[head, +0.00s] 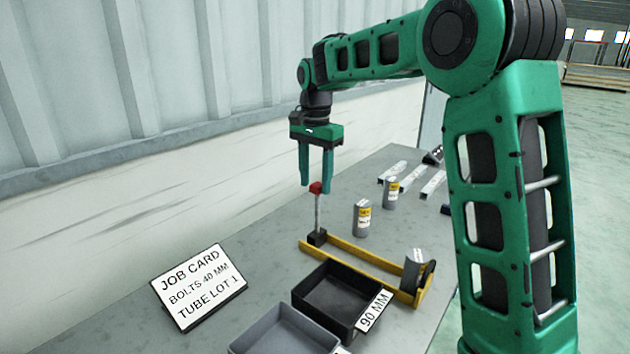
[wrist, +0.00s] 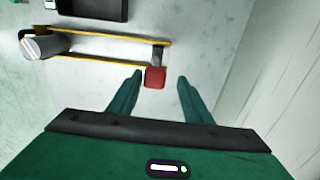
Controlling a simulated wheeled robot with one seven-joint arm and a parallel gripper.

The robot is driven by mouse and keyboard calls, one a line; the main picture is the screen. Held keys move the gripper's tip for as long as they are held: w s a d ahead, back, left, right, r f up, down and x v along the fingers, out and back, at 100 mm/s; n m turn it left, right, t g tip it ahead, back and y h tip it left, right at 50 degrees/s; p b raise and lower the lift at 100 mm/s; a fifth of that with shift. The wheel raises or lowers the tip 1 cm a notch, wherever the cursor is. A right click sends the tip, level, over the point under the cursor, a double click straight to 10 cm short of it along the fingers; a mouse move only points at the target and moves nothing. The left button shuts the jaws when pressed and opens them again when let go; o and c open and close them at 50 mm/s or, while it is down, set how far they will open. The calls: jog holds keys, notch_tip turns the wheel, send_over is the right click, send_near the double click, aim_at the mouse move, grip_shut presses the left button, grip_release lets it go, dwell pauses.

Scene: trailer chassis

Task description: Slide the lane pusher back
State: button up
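The lane pusher is a dark block (head: 317,238) with a grey post and a red knob (head: 315,187) on top. It stands at the left end of a lane with yellow rails (head: 362,256). My gripper (head: 316,182) points down over the pusher, its fingertips at about the knob's height. In the wrist view the red knob (wrist: 155,78) lies between my open fingertips (wrist: 160,77), nearer the left one, with gaps showing.
A black bin (head: 312,317) labelled 90 MM and a grey bin (head: 245,346) stand in front of the lane. Two labelled cylinders (head: 362,218) (head: 391,193) stand behind it. A job card (head: 199,287) reads "BOLTS 40 MM, TUBE LOT 1". White bars lie farther back.

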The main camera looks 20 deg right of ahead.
notch_tip(320, 180, up, 11)
jog(key=shift+f, duration=0.15)
dwell(0.4)
jog(key=s+d+f+n, duration=0.1)
jog(key=s+d+f, duration=0.2)
jog(key=s+d, duration=0.65)
jog(key=s+d+f+n, duration=0.1)
jog(key=s+f, duration=0.4)
jog(key=s, duration=0.5)
jog(key=s+d+f+n, duration=0.1)
jog(key=s+d+f, duration=0.3)
jog(key=s, duration=0.6)
jog(key=s+d+f+n, duration=0.1)
jog(key=s+d+f, duration=0.1)
jog(key=s+f, duration=0.5)
jog(key=s, duration=0.4)
jog(key=shift+d+f+n, duration=0.4)
